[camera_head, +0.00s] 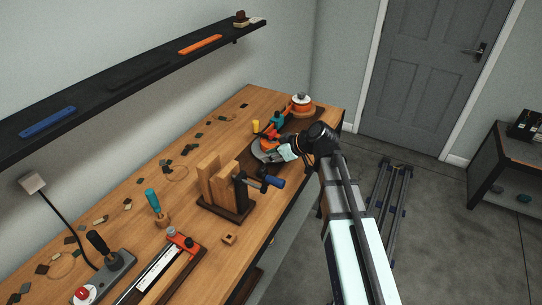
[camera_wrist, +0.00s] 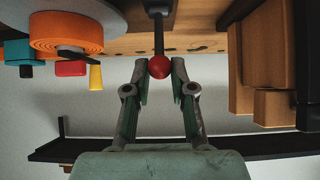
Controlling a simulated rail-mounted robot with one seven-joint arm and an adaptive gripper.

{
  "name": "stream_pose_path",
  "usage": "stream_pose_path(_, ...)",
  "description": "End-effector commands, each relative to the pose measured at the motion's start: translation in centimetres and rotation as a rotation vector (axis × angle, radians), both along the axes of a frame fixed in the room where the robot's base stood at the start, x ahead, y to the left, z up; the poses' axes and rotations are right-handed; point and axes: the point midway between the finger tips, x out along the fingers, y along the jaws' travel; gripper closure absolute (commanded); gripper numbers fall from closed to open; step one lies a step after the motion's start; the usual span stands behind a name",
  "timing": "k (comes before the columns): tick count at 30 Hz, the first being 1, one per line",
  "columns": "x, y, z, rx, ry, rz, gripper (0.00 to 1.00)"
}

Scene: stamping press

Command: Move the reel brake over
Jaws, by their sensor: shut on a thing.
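In the wrist view a dark lever (camera_wrist: 158,32) ends in a red ball knob (camera_wrist: 159,67); I take it for the reel brake. My gripper (camera_wrist: 160,68) is shut on the knob, with one fingertip on each side of it. In the wrist view an orange reel (camera_wrist: 66,33) sits to the left of the lever, apart from it. In the head view my arm reaches to the far part of the bench, beside an orange reel (camera_head: 268,143). The knob and fingertips cannot be made out there.
A wooden block stand (camera_head: 218,187) with a blue-handled crank stands nearer on the bench (camera_head: 133,237). Another orange and white reel (camera_head: 301,104) stands at the far end. A dark shelf (camera_head: 130,75) runs along the wall above.

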Motion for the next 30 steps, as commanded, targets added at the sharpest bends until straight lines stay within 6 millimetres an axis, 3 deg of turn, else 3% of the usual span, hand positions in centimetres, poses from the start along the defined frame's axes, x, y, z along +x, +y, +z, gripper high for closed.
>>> stream_pose_path(15,1.0,2.0,0.5,0.002,-0.001,0.000,0.95)
stream_pose_path(30,1.3,2.5,0.5,0.002,-0.001,0.000,0.95)
